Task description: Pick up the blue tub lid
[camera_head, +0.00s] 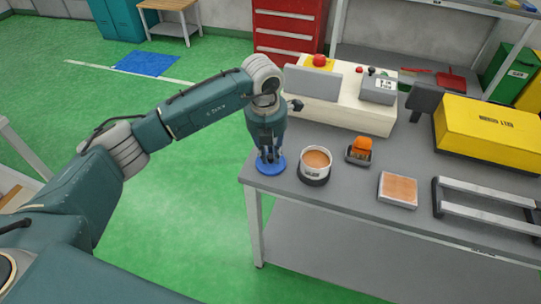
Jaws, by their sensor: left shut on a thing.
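The blue tub lid (279,167) is a flat round disc at the near left corner of the grey workbench. My left gripper (269,158) points down at it from above, with its fingers shut on the lid's middle. The fingers hide part of the lid. I cannot tell whether the lid touches the bench or is slightly above it. A white tub (316,165) with tan contents stands open just right of the lid, on a dark round base. My right gripper is not in view.
Right of the tub are an orange object on a dark holder (360,150), a tan block in a pale tray (398,189) and a metal rack (485,207). A cream machine (340,108) stands behind, a yellow case (490,132) at right. Green floor lies open left of the workbench (345,204).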

